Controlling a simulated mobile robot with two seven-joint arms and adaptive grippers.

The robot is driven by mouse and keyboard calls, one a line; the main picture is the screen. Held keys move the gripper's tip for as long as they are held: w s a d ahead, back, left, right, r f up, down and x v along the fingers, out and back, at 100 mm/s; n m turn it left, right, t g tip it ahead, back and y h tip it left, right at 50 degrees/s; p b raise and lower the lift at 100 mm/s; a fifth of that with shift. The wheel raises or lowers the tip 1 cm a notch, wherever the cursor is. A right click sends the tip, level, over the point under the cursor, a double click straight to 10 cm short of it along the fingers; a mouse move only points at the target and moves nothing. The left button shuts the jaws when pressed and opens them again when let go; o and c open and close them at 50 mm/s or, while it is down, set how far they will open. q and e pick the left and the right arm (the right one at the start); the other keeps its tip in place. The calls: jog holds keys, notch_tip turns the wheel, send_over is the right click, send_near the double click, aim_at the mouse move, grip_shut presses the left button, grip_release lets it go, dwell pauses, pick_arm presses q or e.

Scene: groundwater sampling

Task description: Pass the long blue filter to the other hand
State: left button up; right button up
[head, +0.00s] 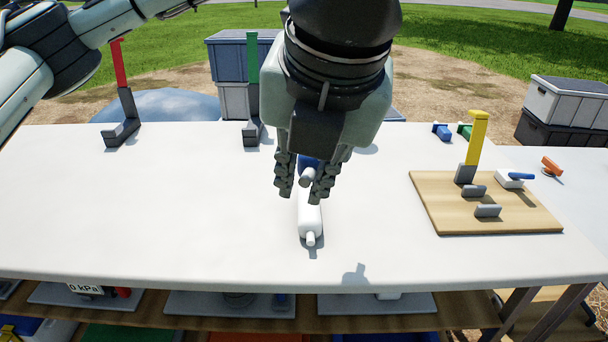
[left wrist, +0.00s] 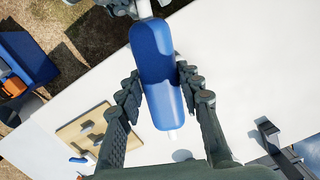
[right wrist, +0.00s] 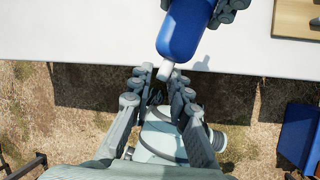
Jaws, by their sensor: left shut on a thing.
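The long blue filter (left wrist: 157,70) has a blue body and white end nozzles. My left gripper (left wrist: 160,85) is shut on its body in the left wrist view. In the right wrist view the filter (right wrist: 186,28) points its near nozzle at my right gripper (right wrist: 160,76), whose fingers are parted just short of or beside that nozzle.
A wooden board (head: 440,215) with a yellow post stands right. Red (head: 119,65) and green (head: 252,60) posts stand at the back left. The left and front table areas are clear.

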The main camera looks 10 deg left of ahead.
pick_arm(q)
jog(key=o, duration=1.3)
jog(key=shift+r, duration=0.1)
